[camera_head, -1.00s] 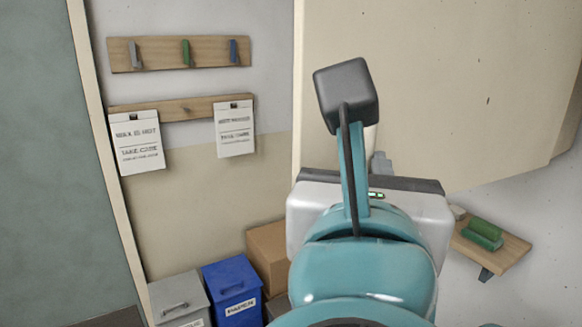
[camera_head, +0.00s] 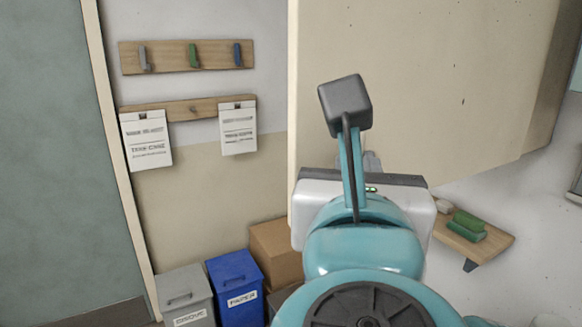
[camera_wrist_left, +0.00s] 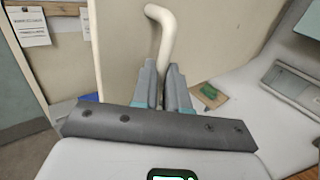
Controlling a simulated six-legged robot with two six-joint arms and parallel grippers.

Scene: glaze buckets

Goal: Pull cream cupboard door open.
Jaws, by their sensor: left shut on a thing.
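The cream cupboard door (camera_head: 430,80) fills the upper right of the head view. It also shows in the left wrist view (camera_wrist_left: 122,45), with its left edge upright. Its cream bar handle (camera_wrist_left: 165,35) is bent at the top and runs down between the fingers of my left gripper (camera_wrist_left: 163,90), which is shut on it. In the head view my left gripper (camera_head: 372,162) is mostly behind my own wrist, and the handle is hidden. How far the door stands open I cannot tell. My right gripper is not in view.
A grey bin (camera_head: 184,296) and a blue bin (camera_head: 235,285) stand low left, beside a cardboard box (camera_head: 276,252). A small wooden shelf (camera_head: 485,245) with green blocks (camera_head: 467,226) is on the wall at right. Hook rails (camera_head: 170,57) and paper notices (camera_head: 146,140) hang at left.

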